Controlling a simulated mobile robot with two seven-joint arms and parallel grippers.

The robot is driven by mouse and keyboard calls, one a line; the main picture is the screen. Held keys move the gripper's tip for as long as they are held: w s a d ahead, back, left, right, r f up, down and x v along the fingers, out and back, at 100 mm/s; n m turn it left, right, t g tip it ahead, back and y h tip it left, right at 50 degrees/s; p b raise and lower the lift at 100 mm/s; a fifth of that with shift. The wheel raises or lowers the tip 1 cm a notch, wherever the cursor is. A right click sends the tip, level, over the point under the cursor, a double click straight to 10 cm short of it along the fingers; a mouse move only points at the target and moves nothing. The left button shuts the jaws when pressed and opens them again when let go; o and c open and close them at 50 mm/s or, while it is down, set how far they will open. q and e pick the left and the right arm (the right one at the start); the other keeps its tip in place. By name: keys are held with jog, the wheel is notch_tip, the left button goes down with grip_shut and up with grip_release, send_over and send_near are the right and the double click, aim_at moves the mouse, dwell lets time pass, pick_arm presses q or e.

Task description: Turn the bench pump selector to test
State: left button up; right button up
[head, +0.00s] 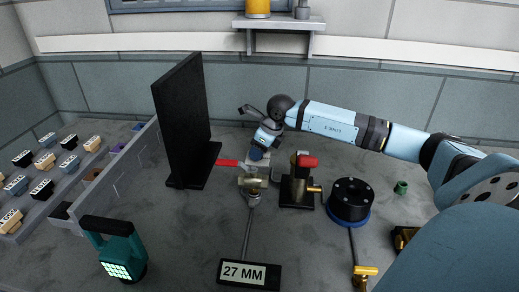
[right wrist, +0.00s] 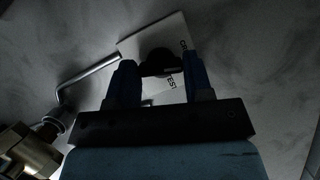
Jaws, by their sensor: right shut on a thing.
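The pump selector shows in the right wrist view as a dark knob (right wrist: 160,62) on a white plate (right wrist: 133,42). The plate carries the word TEST and another label that is partly hidden. My right gripper (right wrist: 158,77) is shut on the knob, with one finger on each side. In the head view my right gripper (head: 259,154) points down at the white plate (head: 258,165) on the bench, and it hides the knob. I cannot tell which label the knob points to. My left gripper is in neither view.
A red-handled brass valve (head: 252,183) stands just in front of the plate. A tall black panel (head: 185,120) stands at left. A green lamp (head: 116,248) is at front left.

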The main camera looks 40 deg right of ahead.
jog(key=m+h, duration=0.1)
jog(key=m, duration=0.2)
jog(key=shift+a+m+t+b, duration=0.1)
jog(key=shift+m+t+b, duration=0.2)
jog(key=shift+m, duration=0.1)
jog(key=m+h+b, duration=0.1)
jog(key=m+h, duration=0.1)
jog(key=m, duration=0.1)
jog(key=shift+a+m, duration=0.1)
jog(key=shift+m, duration=0.2)
jog(key=m+h, duration=0.1)
jog(key=m, duration=0.2)
jog(key=shift+a+m+b, duration=0.1)
jog(key=shift+m+b, duration=0.2)
jog(key=shift+w+m+g+h, duration=0.1)
jog(key=shift+m+g+h, duration=0.65)
jog(key=shift+m, duration=1.15)
jog(key=o, duration=0.9)
jog(key=shift+a+r, duration=0.1)
jog(key=shift+r, duration=0.05)
